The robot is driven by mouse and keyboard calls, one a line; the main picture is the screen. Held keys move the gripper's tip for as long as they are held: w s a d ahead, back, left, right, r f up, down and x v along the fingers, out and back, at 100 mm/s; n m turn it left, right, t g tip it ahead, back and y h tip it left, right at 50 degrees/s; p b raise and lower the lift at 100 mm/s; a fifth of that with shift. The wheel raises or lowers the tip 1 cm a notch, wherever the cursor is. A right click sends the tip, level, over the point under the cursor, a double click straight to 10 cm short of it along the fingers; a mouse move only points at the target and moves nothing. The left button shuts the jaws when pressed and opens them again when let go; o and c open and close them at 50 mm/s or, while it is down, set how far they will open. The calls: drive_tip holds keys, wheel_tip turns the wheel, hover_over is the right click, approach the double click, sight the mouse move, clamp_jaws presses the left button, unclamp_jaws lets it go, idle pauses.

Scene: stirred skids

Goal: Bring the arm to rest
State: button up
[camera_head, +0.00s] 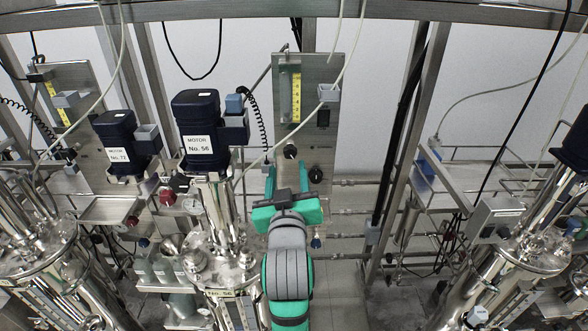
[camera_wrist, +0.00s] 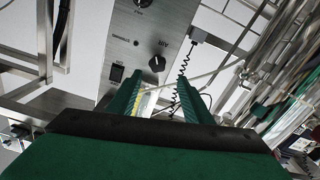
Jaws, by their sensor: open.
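My gripper (camera_head: 287,177) is in the middle of the head view, with its green arm reaching up from the bottom edge. Its two green fingers point away from me toward a steel panel (camera_head: 318,62) with a yellow-scaled gauge (camera_head: 290,96) and dark knobs. In the wrist view the fingers of my gripper (camera_wrist: 158,82) stand apart with no object held between them. Behind them the panel (camera_wrist: 185,18) shows a black knob (camera_wrist: 157,64) and a black switch (camera_wrist: 116,73). I cannot tell the exact gap between fingertips and panel.
Left of my arm stands a steel vessel (camera_head: 218,215) with a dark motor (camera_head: 198,128) marked No. 56. Another motor (camera_head: 117,140) is further left. A steel vessel (camera_head: 525,240) stands at right. Pale hoses hang near the panel. Some open floor (camera_head: 338,290) shows right of my arm.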

drive_tip(key=shift+s+d+f, duration=0.15)
drive_tip(key=shift+s+d, duration=0.1)
drive_tip(key=shift+d, duration=0.05)
drive_tip(key=s+f+m, duration=0.1)
drive_tip(key=s+f, duration=0.4)
drive_tip(key=f, duration=0.4)
drive_tip(key=s+f+g, duration=0.1)
drive_tip(key=s+f, duration=0.4)
drive_tip(key=f, duration=0.3)
drive_tip(key=s+f+m, duration=0.1)
drive_tip(key=s+f, duration=0.4)
drive_tip(key=f, duration=0.4)
drive_tip(key=s+f, duration=0.3)
drive_tip(key=s, duration=1.1)
drive_tip(key=s+f+g, duration=0.1)
drive_tip(key=s+f, duration=0.2)
drive_tip(key=s, duration=1.2)
drive_tip(key=shift+s+d+f+m+g, duration=0.2)
drive_tip(key=shift+d+f+m+g, duration=0.05)
drive_tip(key=shift+f+m+g, duration=0.1)
